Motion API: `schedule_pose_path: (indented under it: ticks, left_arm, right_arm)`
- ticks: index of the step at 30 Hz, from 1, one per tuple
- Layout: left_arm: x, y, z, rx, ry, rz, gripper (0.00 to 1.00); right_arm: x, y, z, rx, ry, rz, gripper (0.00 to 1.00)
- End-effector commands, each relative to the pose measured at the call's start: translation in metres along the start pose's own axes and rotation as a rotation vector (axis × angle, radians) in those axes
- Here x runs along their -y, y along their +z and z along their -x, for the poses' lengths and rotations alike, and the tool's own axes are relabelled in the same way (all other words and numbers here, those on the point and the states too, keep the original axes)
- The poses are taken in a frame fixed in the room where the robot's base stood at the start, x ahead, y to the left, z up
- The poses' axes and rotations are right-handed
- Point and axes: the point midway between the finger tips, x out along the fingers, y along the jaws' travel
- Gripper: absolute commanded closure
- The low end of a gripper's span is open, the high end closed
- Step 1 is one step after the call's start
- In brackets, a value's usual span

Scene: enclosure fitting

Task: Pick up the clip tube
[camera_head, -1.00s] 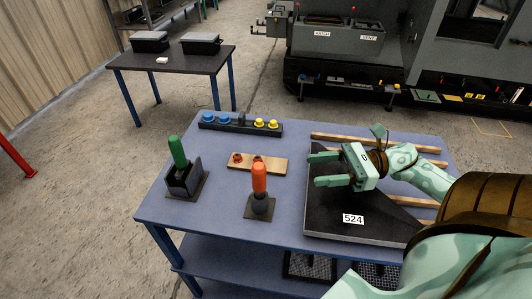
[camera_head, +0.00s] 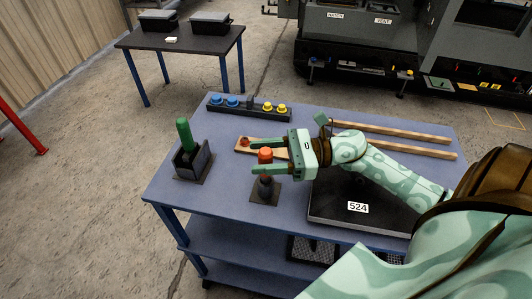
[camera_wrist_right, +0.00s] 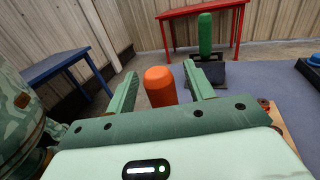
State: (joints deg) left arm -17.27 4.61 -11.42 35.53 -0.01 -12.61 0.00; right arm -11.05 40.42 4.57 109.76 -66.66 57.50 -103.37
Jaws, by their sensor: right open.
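An orange round-topped tube (camera_head: 265,154) stands upright in a dark holder (camera_head: 266,187) near the table's front. My right gripper (camera_head: 254,156) is open, with its fingers on either side of the orange tube. The right wrist view also shows the orange tube (camera_wrist_right: 160,85) between the two fingertips, with gaps visible. A green tube (camera_head: 184,134) stands in a dark block holder (camera_head: 191,158) at the left; it also shows behind in the wrist view (camera_wrist_right: 205,33). Neither is labelled, so I cannot tell which is the clip tube. My left gripper is not in view.
On the blue table (camera_head: 222,190), a wooden board (camera_head: 245,147) with red knobs lies just behind the gripper. A dark strip (camera_head: 247,107) with blue and yellow knobs is at the back. A black panel (camera_head: 325,205) marked 524 lies right, below my arm.

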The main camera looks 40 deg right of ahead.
Motion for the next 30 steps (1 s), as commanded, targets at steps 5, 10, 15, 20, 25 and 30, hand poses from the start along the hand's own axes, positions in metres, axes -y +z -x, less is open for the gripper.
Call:
schedule_pose_path:
  ticks: [5,10,15,20,25,30]
  left_arm:
    - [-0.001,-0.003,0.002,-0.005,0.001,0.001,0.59]
    - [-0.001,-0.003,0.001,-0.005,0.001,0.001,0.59]
    - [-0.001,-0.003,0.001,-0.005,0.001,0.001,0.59]
    - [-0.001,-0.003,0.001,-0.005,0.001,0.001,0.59]
    - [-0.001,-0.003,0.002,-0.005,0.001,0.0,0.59]
    - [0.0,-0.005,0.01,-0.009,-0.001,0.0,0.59]
  right_arm:
    - [0.0,0.001,-0.017,0.0,-0.001,0.002,0.47]
    - [0.0,0.0,-0.017,-0.001,-0.001,0.0,0.47]
    - [0.0,0.0,-0.017,-0.001,-0.001,0.0,0.86]
    - [0.0,0.0,-0.017,0.0,0.0,0.0,0.98]
    - [0.0,0.002,-0.017,0.0,0.0,0.001,0.98]
    - [0.0,0.028,-0.017,0.0,0.001,0.005,0.98]
